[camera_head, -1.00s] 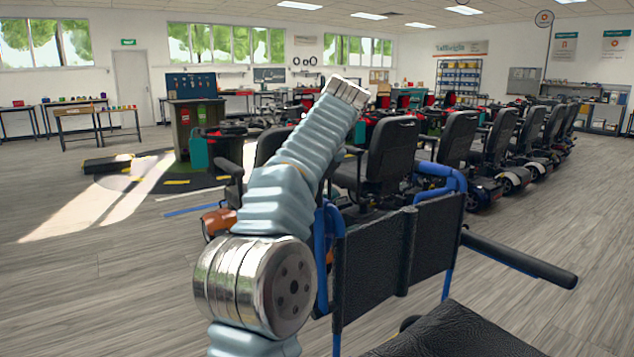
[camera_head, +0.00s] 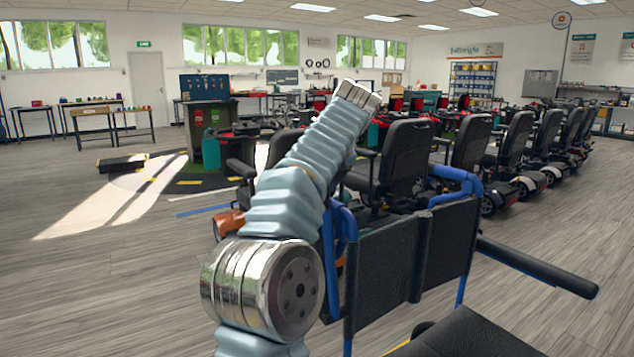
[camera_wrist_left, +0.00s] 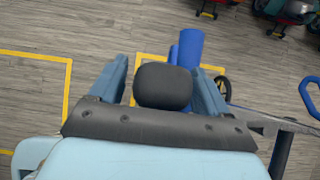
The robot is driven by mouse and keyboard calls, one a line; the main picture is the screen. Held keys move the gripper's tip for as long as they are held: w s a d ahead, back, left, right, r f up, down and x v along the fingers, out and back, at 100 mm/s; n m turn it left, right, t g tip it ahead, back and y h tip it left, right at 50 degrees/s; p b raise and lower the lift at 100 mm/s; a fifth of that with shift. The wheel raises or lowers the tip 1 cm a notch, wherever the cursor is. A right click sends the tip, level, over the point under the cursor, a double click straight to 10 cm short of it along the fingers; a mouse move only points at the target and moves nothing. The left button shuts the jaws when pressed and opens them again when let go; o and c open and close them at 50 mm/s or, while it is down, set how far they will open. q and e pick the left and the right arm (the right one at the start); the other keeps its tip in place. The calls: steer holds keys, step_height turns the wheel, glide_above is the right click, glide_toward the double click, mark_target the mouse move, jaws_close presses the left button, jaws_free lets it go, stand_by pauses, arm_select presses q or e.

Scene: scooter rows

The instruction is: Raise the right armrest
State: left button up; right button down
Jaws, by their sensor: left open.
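A chair with a blue tube frame and a black backrest (camera_head: 385,275) stands close in front of me, its dark seat (camera_head: 465,335) at the bottom edge. One black armrest (camera_head: 540,267) sticks out at the picture's right. The armrest on the picture's left is hidden behind my left arm in the head view. In the left wrist view, a black rounded pad end (camera_wrist_left: 163,87), which looks like that armrest, sits between the fingers of my left gripper (camera_wrist_left: 160,66), beside a blue tube (camera_wrist_left: 187,50). The gripper is open, one finger on each side; contact cannot be told. My right gripper is out of view.
A row of scooters with black seats (camera_head: 403,160) stands behind the chair. Bins (camera_head: 208,125) and work tables (camera_head: 93,112) are farther back. The grey floor (camera_head: 110,270) at left is open. Yellow floor lines (camera_wrist_left: 68,90) show in the wrist view.

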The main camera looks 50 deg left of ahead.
arm_select(q)
steer(key=p+v, duration=0.2)
steer(key=v, duration=1.1)
steer(key=shift+d+r, duration=0.2)
steer(key=shift+r, duration=0.1)
